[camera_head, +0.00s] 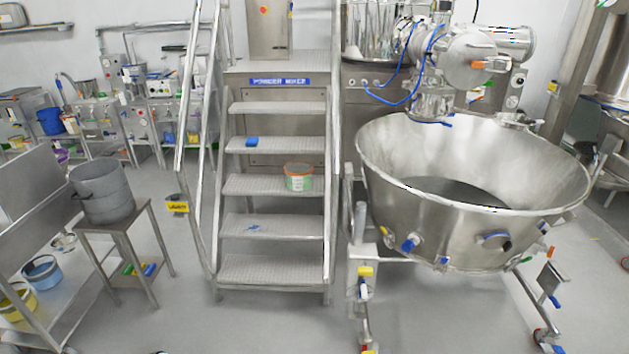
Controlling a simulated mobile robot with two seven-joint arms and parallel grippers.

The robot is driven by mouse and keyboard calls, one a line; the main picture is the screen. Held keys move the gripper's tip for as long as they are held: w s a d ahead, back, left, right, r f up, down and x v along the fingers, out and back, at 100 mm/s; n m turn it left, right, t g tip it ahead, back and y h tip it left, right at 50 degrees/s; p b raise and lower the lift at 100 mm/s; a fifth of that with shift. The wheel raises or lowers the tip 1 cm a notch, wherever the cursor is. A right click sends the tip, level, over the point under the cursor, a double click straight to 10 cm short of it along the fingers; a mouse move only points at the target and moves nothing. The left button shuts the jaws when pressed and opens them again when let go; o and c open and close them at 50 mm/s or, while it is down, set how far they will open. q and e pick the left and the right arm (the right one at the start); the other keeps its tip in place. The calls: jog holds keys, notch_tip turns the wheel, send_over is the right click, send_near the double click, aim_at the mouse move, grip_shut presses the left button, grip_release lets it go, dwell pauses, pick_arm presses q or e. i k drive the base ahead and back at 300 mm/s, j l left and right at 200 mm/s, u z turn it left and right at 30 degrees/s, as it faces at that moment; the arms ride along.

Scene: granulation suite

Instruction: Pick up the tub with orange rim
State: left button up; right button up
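The tub with the orange rim (299,178) stands upright on a middle step of the metal staircase, close to the right handrail. Its body looks pale with green on the lower part. It is small in the view and its contents cannot be made out. Neither of my grippers shows in the head view, and nothing is touching the tub.
The metal staircase (273,225) rises ahead, with a blue item (252,141) on a higher step. A large steel bowl (470,190) on a wheeled frame stands right. A grey bucket (103,190) sits on a small table left. The floor (240,325) before the stairs is clear.

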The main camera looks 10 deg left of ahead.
aim_at(299, 176)
jog(key=i+j+z, duration=0.15)
jog(key=z, duration=0.2)
jog(key=i+j+z, duration=0.15)
jog(key=z, duration=0.2)
jog(key=i+j+z, duration=0.15)
jog(key=z, duration=0.2)
jog(key=i+j+z, duration=0.1)
jog(key=j, duration=0.25)
jog(key=i+j+z, duration=0.15)
jog(key=j, duration=0.25)
jog(key=i+j+z, duration=0.1)
jog(key=j, duration=0.3)
jog(key=i+j, duration=0.1)
jog(key=j, duration=0.3)
jog(key=i+j, duration=0.1)
jog(key=j, duration=0.35)
jog(key=i+j+z, duration=0.1)
jog(key=j, duration=0.3)
jog(key=i+j, duration=0.1)
jog(key=j, duration=0.35)
jog(key=i+j, duration=0.1)
jog(key=j, duration=0.35)
jog(key=z, duration=0.05)
